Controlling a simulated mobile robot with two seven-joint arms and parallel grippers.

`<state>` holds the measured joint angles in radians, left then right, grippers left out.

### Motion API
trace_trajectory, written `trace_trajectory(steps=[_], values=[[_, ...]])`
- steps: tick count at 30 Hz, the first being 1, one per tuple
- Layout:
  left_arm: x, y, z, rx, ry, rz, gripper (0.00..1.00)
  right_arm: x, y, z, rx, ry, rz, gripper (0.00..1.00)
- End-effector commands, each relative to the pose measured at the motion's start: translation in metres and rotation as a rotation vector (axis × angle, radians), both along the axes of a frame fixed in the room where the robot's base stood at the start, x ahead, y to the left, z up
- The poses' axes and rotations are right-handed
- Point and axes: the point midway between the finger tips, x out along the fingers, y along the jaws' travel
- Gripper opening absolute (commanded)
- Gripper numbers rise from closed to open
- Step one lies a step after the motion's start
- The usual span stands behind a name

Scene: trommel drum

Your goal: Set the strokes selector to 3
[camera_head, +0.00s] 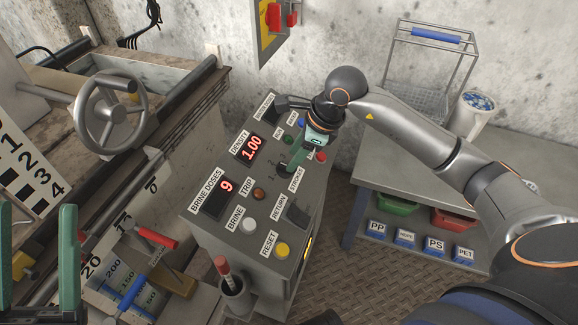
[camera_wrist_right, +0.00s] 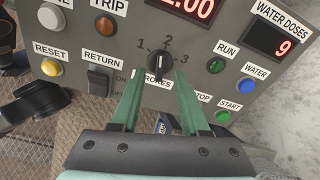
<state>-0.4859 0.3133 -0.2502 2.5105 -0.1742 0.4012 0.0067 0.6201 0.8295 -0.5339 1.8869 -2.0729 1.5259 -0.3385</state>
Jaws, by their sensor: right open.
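The strokes selector (camera_wrist_right: 159,65) is a black round knob on the grey panel in the right wrist view, with 1, 2 and 3 printed around it. My left gripper (camera_head: 36,245) is open and empty at lower left.
The console (camera_head: 210,240) carries nearby RUN, WATER and START buttons, a RETURN switch (camera_head: 297,213) and a yellow RESET button (camera_head: 282,250). A red-handled tool stands in a cup (camera_head: 235,290) on its front. A grey table (camera_head: 415,175) stands to the right.

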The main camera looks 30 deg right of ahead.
Motion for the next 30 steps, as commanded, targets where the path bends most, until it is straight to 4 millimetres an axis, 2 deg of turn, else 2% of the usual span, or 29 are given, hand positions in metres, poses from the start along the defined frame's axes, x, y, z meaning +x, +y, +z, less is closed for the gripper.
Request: trace_trajectory(steps=[1, 6, 18, 30], values=[[0.0, -0.001, -0.007, 0.003, 0.001, 0.001, 0.57, 0.002, 0.003, -0.011, 0.002, 0.003, 0.0, 0.45], [0.0, -0.002, -0.013, 0.012, 0.002, 0.004, 0.57, 0.009, 0.008, -0.028, 0.001, 0.0, 0.001, 0.45], [0.001, -0.002, -0.015, 0.015, 0.003, 0.005, 0.57, 0.011, 0.009, -0.033, 0.0, 0.0, 0.001, 0.45], [0.001, -0.002, -0.015, 0.012, 0.004, 0.006, 0.57, 0.011, 0.009, -0.033, 0.0, 0.0, 0.001, 0.0]])
